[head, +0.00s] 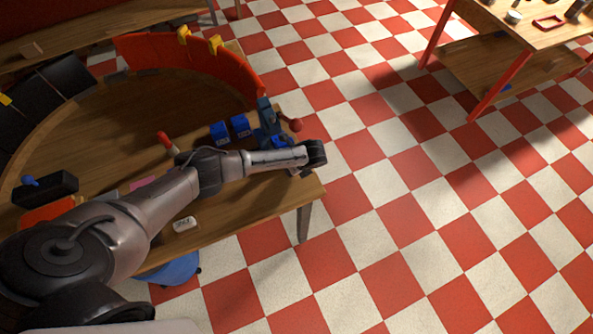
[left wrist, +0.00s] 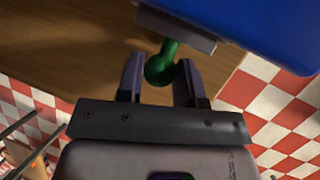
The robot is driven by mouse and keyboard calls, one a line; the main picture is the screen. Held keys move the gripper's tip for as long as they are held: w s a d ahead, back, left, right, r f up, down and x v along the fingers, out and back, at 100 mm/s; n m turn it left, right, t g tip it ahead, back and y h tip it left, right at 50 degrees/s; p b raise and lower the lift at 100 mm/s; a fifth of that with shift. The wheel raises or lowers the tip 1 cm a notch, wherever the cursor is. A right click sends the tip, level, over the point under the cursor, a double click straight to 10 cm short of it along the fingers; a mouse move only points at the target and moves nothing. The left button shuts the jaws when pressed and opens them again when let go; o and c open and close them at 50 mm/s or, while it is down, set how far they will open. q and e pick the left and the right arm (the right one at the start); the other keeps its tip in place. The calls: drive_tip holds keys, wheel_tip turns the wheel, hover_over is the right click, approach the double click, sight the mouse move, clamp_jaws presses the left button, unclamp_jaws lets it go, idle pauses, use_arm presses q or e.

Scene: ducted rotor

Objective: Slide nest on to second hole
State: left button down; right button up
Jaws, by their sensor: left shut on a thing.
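In the left wrist view my left gripper (left wrist: 160,82) is shut on a green round-ended knob (left wrist: 161,68). The knob's stem runs up to a grey block beneath a large blue part (left wrist: 270,28), cut off by the frame. In the head view my left arm reaches across the table to its right end, beside a blue device (head: 268,115) with a red ball (head: 295,125). The fingers and the green knob are mostly hidden there by my wrist. I cannot tell which part is the nest, and no second hole is clearly visible. My right gripper is not in view.
A curved red wall (head: 200,62) with yellow clips borders the table's back. A white labelled piece (head: 184,224) lies near the front edge. Checkered floor is open to the right.

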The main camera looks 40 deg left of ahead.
use_arm(q)
drive_tip(key=shift+w+d, duration=0.1)
drive_tip(key=c, duration=1.1)
unclamp_jaws()
drive_tip(key=o, duration=0.3)
drive_tip(key=shift+w, duration=0.2)
drive_tip(key=shift+s, duration=0.1)
